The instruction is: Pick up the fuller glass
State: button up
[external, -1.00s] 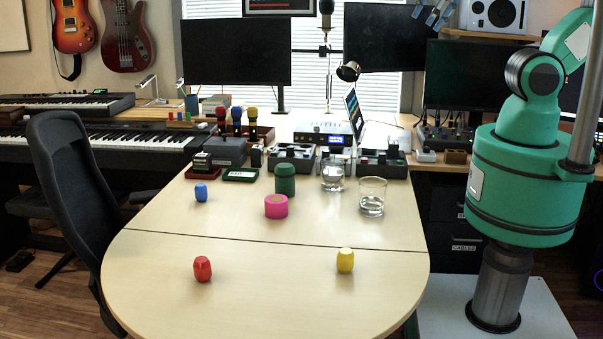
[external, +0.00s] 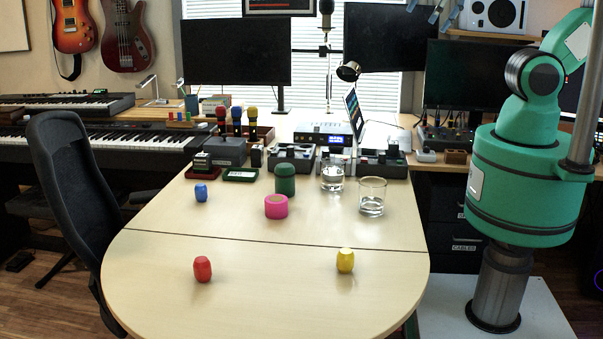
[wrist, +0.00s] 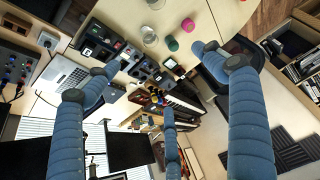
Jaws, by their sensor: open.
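Two clear glasses stand upright on the table. The left glass (external: 332,177) is behind the other, beside the green cylinder; the right glass (external: 372,197) is nearer the camera. The left one appears to hold more clear liquid; the right one shows only a little near its bottom. In the wrist view the left glass (wrist: 149,36) is near the top middle and the right glass (wrist: 155,5) is at the top edge. My gripper (wrist: 157,70) has its blue fingers spread wide, with nothing between them.
A green cylinder (external: 285,181) and a pink cylinder (external: 276,207) stand left of the glasses. Small blue (external: 201,192), red (external: 202,269) and yellow (external: 345,260) barrels are spread out. Black-and-grey devices (external: 382,164) line the back. The table's front is mostly clear.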

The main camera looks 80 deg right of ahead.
jog(key=shift+w, duration=0.1)
jog(key=w+d+f+m+g+p, duration=0.1)
jog(key=w+d+f+m+g, duration=0.1)
jog(key=w+f+m, duration=0.6)
jog(key=w+d+f+m+g+p, duration=0.1)
jog(key=w+f+m, duration=0.4)
jog(key=w, duration=0.5)
jog(key=w+d+f+m+g, duration=0.1)
jog(key=w+d+f+m, duration=0.1)
jog(key=f+m, duration=0.5)
jog(key=w+d+f+m+g+p, duration=0.1)
jog(key=w+f+m, duration=0.3)
jog(key=f, duration=1)
jog(key=d+m, duration=0.1)
jog(key=m, duration=0.2)
jog(key=shift+w+f+g, duration=0.3)
jog(key=shift+w+f, duration=0.05)
